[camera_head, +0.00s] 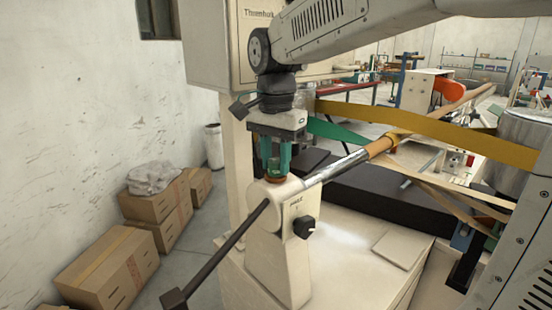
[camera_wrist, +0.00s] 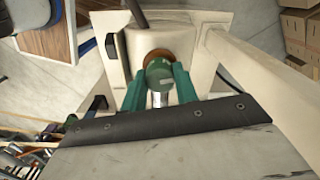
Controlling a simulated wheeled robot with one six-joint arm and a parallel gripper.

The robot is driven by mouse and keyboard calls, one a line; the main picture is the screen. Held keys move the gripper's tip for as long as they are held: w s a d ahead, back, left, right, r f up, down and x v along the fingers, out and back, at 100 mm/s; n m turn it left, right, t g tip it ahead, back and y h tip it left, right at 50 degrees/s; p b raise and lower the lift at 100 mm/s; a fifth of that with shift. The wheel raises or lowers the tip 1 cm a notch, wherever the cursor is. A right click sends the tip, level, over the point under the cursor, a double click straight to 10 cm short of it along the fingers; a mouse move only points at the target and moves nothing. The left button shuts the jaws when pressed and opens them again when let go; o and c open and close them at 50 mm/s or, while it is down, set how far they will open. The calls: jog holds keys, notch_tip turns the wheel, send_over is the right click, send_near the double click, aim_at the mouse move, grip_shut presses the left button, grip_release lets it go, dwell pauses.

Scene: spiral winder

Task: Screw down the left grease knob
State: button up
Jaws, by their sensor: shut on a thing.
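The left grease knob (camera_wrist: 158,72) shows in the wrist view as a round green cap above a brown-orange collar, on top of the cream bearing stand (camera_head: 277,255). In the head view the collar (camera_head: 274,179) shows just under my fingertips, while the knob itself is mostly hidden between the fingers. My gripper (camera_head: 275,168) points straight down over the stand, its green fingers on either side of the knob. In the wrist view the fingers (camera_wrist: 159,88) are shut on the knob from left and right.
A steel mandrel (camera_head: 335,167) runs right from the stand, with yellow belts (camera_head: 430,128) around it. A dark lever (camera_head: 215,255) sticks out front left. A black selector knob (camera_head: 304,227) is on the stand's face. Cardboard boxes (camera_head: 108,268) stand along the left wall.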

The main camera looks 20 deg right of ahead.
aim_at(275, 160)
jog(key=shift+w+r+m, duration=0.1)
jog(key=shift+m, duration=0.2)
dwell(0.4)
jog(key=o, duration=1)
jog(key=shift+c, duration=0.2)
notch_tip(275, 160, up, 8)
jog(key=shift+f, duration=0.15)
jog(key=s+d+f+n, duration=0.1)
jog(key=s+f+n, duration=0.5)
jog(key=s, duration=0.5)
jog(key=s+d+f+n+t, duration=0.1)
jog(key=s+d+f+n, duration=0.1)
jog(key=s+f+n, duration=0.4)
jog(key=s+f, duration=0.2)
jog(key=s, duration=0.3)
jog(key=shift+d+f, duration=0.25)
jog(key=shift+f, duration=0.15)
